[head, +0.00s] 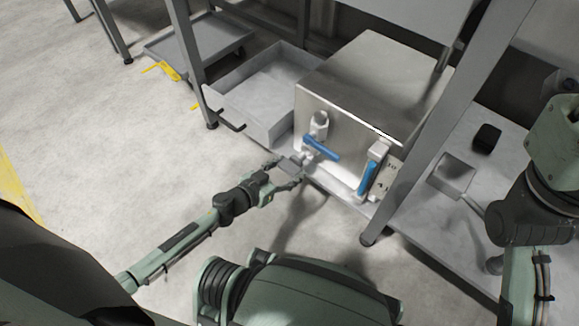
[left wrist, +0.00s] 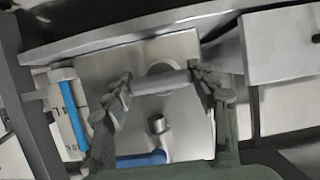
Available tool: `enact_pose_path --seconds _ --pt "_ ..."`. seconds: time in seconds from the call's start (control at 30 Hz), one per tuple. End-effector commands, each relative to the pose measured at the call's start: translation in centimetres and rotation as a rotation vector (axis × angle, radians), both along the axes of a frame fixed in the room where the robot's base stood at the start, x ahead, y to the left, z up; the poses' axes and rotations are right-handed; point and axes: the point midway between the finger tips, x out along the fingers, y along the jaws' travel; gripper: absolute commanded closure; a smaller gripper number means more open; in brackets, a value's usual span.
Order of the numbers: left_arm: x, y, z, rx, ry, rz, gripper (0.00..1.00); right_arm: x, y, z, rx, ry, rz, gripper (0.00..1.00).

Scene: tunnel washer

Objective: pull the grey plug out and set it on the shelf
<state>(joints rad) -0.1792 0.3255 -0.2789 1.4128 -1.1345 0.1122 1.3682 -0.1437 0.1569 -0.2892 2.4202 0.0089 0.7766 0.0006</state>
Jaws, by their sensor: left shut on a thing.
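The grey plug (left wrist: 160,82) shows as a light bar between the fingertips of my left gripper (left wrist: 161,86) in the left wrist view. A round, paler part shows just behind it on the metal box. In the head view my left gripper (head: 287,174) is shut on the plug (head: 291,168), low at the left front corner of the steel box (head: 365,85). I cannot tell whether the plug still touches its socket. A pale low shelf (head: 468,140) lies to the right of the box. My right gripper is not in view.
Two blue-handled valves (head: 321,147) (head: 368,178) stick out of the box front, close to my left gripper. An open grey tray (head: 262,88) stands left of the box. A black block (head: 486,138) and a grey scoop-like thing (head: 452,175) sit on the shelf. A table leg (head: 405,175) stands between box and shelf.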

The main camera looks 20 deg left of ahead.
Motion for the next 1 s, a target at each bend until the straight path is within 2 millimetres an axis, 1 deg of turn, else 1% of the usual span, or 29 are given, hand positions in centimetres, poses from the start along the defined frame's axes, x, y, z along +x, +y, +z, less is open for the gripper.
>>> enact_pose_path --seconds 1.0 --pt "-2.9 1.0 0.0 -0.001 0.0 -0.001 1.0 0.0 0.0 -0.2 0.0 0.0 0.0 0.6"
